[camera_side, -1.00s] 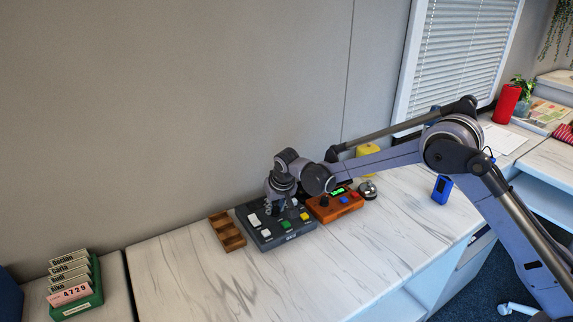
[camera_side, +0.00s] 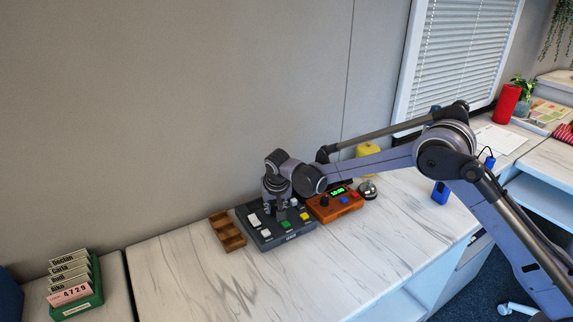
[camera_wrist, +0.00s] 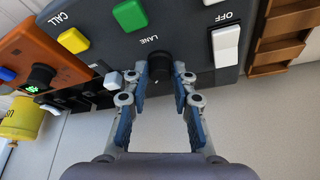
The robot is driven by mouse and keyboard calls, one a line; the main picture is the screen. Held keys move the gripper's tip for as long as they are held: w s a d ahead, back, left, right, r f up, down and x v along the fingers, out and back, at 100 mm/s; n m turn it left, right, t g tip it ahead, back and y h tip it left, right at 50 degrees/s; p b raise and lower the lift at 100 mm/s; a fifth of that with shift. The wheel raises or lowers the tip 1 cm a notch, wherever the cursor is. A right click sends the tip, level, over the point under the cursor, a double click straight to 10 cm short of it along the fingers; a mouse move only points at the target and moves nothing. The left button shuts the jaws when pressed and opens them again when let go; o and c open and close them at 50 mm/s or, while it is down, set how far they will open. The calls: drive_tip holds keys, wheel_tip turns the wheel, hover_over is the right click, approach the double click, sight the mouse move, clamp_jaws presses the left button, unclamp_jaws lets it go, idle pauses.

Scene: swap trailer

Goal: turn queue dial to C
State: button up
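A dark grey control panel (camera_side: 262,240) stands on the marble-topped counter. In the wrist view, a black dial (camera_wrist: 159,66) sits on this panel beside the word LANE. My gripper (camera_wrist: 160,72) points at this dial, one finger on each side, with slim gaps between fingers and dial. It is open, and I cannot tell whether either finger touches the dial. In the side view, my gripper (camera_side: 279,212) is low over the panel and hides the dial. No letter C is readable. An orange box (camera_side: 335,206) to the right carries another black knob (camera_wrist: 41,76).
The panel also has a white OFF rocker (camera_wrist: 226,45), a green button (camera_wrist: 130,15) and a yellow CALL button (camera_wrist: 73,40). A brown wooden tray (camera_side: 227,232) lies just left. A silver bell (camera_side: 368,189) stands right of the orange box. The front counter is clear.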

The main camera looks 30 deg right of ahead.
drive_tip(key=o, duration=0.4)
drive_tip(key=v, duration=1.2)
drive_tip(key=s+d+r+n+t+y, duration=0.1)
drive_tip(key=s+d+r, duration=0.4)
drive_tip(key=s, duration=0.2)
drive_tip(key=s+d+r+n, duration=0.1)
drive_tip(key=s+d+r, duration=0.35)
drive_tip(key=s, duration=0.35)
drive_tip(key=s+d+f+n, duration=0.1)
drive_tip(key=s, duration=0.4)
drive_tip(key=s+d+f+t, duration=0.1)
drive_tip(key=s, duration=0.4)
drive_tip(key=s+d+f+n+t, duration=0.1)
drive_tip(key=s+d, duration=0.1)
drive_tip(key=s, duration=0.4)
drive_tip(key=shift+n+y, duration=0.3)
drive_tip(key=shift+y, duration=0.1)
